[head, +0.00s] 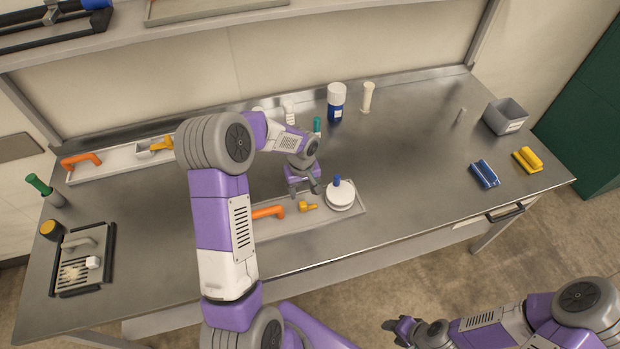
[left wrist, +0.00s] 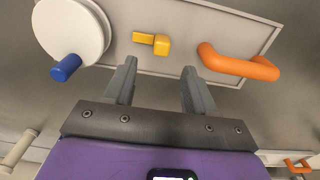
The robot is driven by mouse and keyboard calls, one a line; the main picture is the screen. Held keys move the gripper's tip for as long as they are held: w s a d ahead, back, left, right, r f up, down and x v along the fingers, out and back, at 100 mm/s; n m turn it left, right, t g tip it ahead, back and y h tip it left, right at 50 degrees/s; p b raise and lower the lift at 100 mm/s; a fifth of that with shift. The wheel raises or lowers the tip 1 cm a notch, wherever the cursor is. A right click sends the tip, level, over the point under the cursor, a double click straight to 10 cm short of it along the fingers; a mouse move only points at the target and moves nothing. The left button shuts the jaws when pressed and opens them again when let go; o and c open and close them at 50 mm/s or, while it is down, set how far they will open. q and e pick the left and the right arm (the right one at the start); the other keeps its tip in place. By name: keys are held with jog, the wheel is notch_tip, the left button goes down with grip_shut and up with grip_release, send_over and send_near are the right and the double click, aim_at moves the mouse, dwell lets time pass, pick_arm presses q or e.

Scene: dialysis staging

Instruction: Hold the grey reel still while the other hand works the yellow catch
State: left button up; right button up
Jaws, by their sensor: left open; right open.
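A pale grey-white reel (head: 340,195) with a blue knob sits at the right end of a light board on the bench. In the left wrist view the reel (left wrist: 72,30) is at upper left. The yellow catch (head: 307,206) is left of the reel on the same board; it also shows in the left wrist view (left wrist: 152,43). My left gripper (head: 304,190) is open and empty above the board, its fingertips (left wrist: 158,72) near the catch and apart from the reel. My right gripper (head: 390,325) is open, low in front of the bench, away from the board.
An orange handle (head: 268,212) is fixed at the board's left part. A second board (head: 110,165) with an orange handle and yellow part lies at back left. A blue-white bottle (head: 336,102), grey bin (head: 505,117), blue brush (head: 484,174) and yellow brush (head: 527,160) stand clear. Bench right of the reel is free.

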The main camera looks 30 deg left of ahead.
aim_at(303, 203)
pick_arm(q)
notch_tip(303, 203, down, 7)
jog(key=shift+s+r+b, duration=0.15)
jog(key=shift+r+b, duration=0.05)
jog(key=shift+b, duration=0.1)
grip_shut()
grip_release()
dwell(0.3)
notch_tip(303, 203, up, 12)
jog(key=shift+d+r, duration=0.1)
dwell(0.4)
jog(key=shift+c, duration=0.4)
